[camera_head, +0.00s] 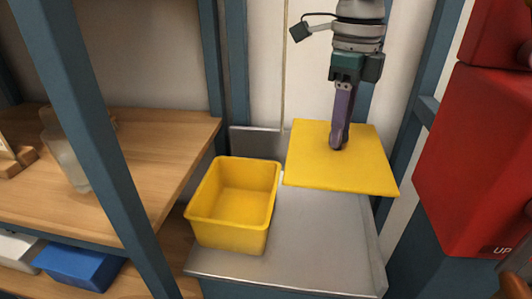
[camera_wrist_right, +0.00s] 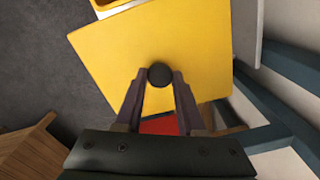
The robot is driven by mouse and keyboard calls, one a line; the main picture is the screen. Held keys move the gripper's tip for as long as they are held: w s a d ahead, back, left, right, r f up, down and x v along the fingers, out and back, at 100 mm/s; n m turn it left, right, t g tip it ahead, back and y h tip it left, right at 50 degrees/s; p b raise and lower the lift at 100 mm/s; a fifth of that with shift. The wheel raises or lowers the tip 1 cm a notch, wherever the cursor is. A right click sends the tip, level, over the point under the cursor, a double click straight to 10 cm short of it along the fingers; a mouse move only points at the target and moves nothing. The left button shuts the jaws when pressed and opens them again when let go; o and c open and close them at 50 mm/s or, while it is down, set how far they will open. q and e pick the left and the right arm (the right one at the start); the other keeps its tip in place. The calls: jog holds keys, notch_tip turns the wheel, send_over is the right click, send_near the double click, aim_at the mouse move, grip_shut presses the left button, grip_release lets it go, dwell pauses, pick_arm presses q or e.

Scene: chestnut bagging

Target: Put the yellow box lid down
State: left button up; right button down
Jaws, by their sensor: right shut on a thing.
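The yellow box lid (camera_head: 312,160) is a flat square panel over the back right part of the grey metal surface. My right gripper (camera_head: 338,146) points down at the lid's middle. In the right wrist view my right gripper (camera_wrist_right: 160,78) is shut on the dark round knob of the yellow lid (camera_wrist_right: 205,50). Whether the lid touches the surface below cannot be told. The open, empty yellow box (camera_head: 243,200) stands left of the lid on the metal surface. My left gripper is not in view.
The grey metal surface (camera_head: 310,245) is clear in front of the lid and right of the box. A red cabinet (camera_head: 470,160) stands at the right. Blue posts (camera_head: 85,120) and a wooden shelf (camera_head: 150,160) with a glass jar (camera_head: 65,150) are at the left.

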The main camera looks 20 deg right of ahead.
aim_at(335, 161)
notch_tip(335, 161, down, 20)
jog(key=b, duration=1.7)
jog(key=shift+r, duration=0.35)
jog(key=shift+f, duration=0.1)
jog(key=c, duration=0.5)
grip_release()
notch_tip(335, 161, up, 12)
jog(key=p, duration=1.1)
jog(key=shift+p, duration=0.3)
